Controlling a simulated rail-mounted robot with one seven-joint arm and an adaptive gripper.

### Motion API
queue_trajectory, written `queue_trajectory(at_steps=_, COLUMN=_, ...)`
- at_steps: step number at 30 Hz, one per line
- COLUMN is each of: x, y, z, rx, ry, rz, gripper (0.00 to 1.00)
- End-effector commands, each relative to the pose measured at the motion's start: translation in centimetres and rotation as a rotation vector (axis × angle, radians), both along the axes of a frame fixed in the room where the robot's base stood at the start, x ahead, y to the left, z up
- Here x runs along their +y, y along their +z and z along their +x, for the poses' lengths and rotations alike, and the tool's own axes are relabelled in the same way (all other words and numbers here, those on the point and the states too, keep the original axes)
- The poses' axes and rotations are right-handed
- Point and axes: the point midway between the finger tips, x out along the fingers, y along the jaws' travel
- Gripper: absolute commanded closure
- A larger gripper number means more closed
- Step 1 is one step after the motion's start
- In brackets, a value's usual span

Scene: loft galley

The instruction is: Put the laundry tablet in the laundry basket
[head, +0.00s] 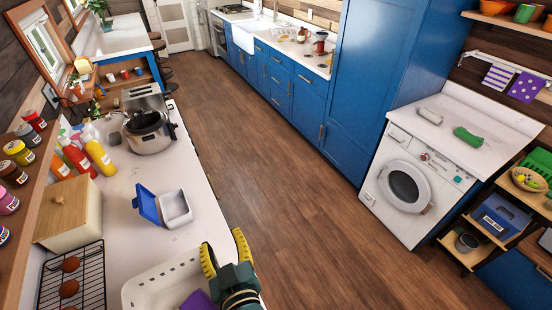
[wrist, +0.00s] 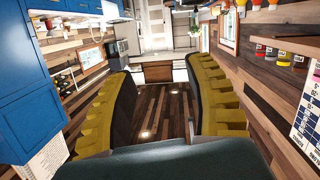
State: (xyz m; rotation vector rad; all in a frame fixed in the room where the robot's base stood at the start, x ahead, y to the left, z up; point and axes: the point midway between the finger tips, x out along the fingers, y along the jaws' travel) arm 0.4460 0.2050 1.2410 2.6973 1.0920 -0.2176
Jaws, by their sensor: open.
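A white slotted basket (head: 136,291), apparently the laundry basket, stands on the left counter at the picture's bottom, with something purple (head: 199,300) in it. Part of it is cut off by the frame. I cannot make out a laundry tablet in either view. A small white tub (head: 176,209) with its blue lid (head: 147,206) open stands behind the basket; I cannot tell what is inside. My gripper (head: 225,252) is open, right of the basket near the counter's edge. In the wrist view its yellow-padded fingers (wrist: 158,85) are apart with nothing between them.
A wooden box (head: 68,218) and a wire rack (head: 72,280) stand left of the basket. The counter around the tub is clear. A white washing machine (head: 408,185) stands across the open floor.

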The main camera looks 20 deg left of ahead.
Motion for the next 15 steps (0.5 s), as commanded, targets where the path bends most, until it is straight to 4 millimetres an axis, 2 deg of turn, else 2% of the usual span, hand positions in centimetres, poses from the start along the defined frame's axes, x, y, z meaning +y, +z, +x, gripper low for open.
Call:
queue_trajectory(at_steps=1, x=-3.3, y=4.6, z=2.1, rx=-0.068, ry=-0.103, rz=0.034, gripper=0.47)
queue_trajectory(at_steps=4, x=-10.5, y=13.1, z=4.2, rx=-0.188, ry=-0.309, rz=0.112, gripper=0.47)
queue_trajectory(at_steps=6, x=-15.6, y=18.7, z=4.0, rx=-0.276, ry=-0.445, rz=0.175, gripper=0.47)
queue_trajectory(at_steps=9, x=-21.8, y=25.0, z=2.1, rx=-0.391, ry=-0.606, rz=0.261, gripper=0.47)
queue_trajectory(at_steps=12, x=-25.5, y=28.8, z=0.0, rx=-0.469, ry=-0.703, rz=0.324, gripper=0.47)
queue_trajectory(at_steps=15, x=-27.0, y=30.3, z=-1.1, rx=-0.502, ry=-0.743, rz=0.352, gripper=0.47)
